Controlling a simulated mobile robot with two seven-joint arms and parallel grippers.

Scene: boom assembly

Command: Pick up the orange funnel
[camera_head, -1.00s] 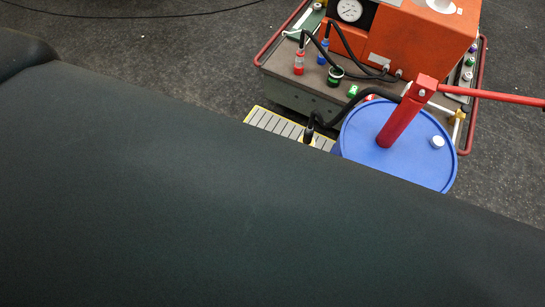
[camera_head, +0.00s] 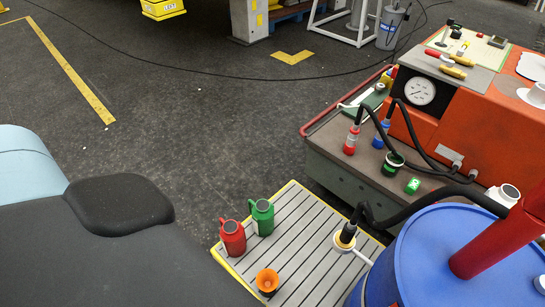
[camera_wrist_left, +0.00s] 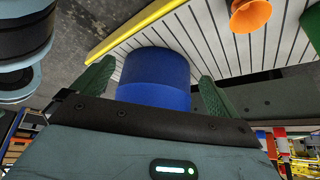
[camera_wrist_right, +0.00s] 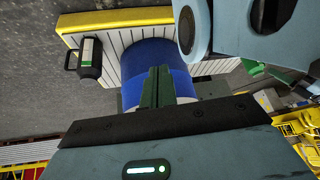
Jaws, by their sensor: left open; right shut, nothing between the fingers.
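The orange funnel (camera_head: 267,281) stands on the slatted grey platform (camera_head: 297,232) near its front edge in the head view, its wide mouth up. In the left wrist view the funnel (camera_wrist_left: 250,14) shows at the top right, to the right of the fingers and apart from them. My left gripper (camera_wrist_left: 155,84) is open and empty, with the blue drum (camera_wrist_left: 154,78) seen behind the gap. My right gripper (camera_wrist_right: 158,86) is shut and empty in the right wrist view, and the funnel is not seen there. Neither gripper's fingers show in the head view.
A red jug (camera_head: 232,238) and a green jug (camera_head: 262,217) stand on the platform behind the funnel. The blue drum (camera_head: 440,255) with a red pump stands right of it. A cart with an orange machine (camera_head: 480,110) is behind. Floor left of the platform is clear.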

